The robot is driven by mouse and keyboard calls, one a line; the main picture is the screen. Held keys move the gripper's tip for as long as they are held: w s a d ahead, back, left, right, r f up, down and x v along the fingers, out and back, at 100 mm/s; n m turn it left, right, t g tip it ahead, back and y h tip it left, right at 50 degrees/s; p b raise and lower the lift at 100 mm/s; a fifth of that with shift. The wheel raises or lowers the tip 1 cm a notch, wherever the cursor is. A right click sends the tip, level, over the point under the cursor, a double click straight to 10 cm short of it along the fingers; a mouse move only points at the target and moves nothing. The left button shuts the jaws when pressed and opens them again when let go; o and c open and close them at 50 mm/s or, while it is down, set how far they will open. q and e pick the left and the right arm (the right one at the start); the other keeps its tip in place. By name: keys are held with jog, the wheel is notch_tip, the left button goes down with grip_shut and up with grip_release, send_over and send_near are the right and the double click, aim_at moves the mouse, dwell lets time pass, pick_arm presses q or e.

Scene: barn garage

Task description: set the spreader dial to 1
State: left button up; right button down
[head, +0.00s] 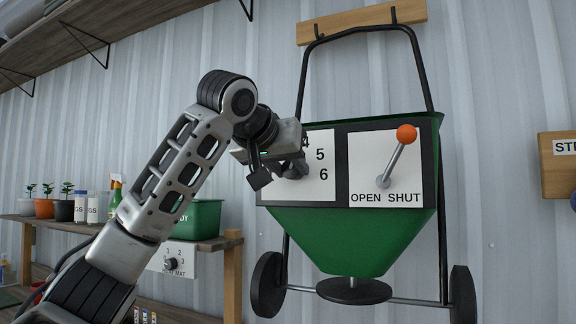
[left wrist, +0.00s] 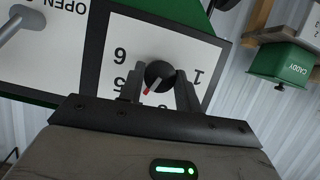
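The green spreader (head: 350,235) hangs on the wall with a white numbered dial plate (head: 318,180) on its left front. The dial, a black knob with a red pointer, shows in the left wrist view (left wrist: 160,74). There the plate appears upside down, and the pointer aims down-left, near the 5 and a partly hidden number. The 6 and 1 are readable. My left gripper (head: 292,169) is at the dial, its two fingers (left wrist: 160,90) on either side of the knob. Whether they press on it is unclear. In the head view it hides the plate's left part.
A shelf (head: 205,243) at the left holds plants, bottles and a green caddy (head: 203,218). A smaller dial panel (head: 172,262) sits below it.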

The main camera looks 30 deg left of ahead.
pick_arm(q)
jog(key=shift+c, duration=0.9)
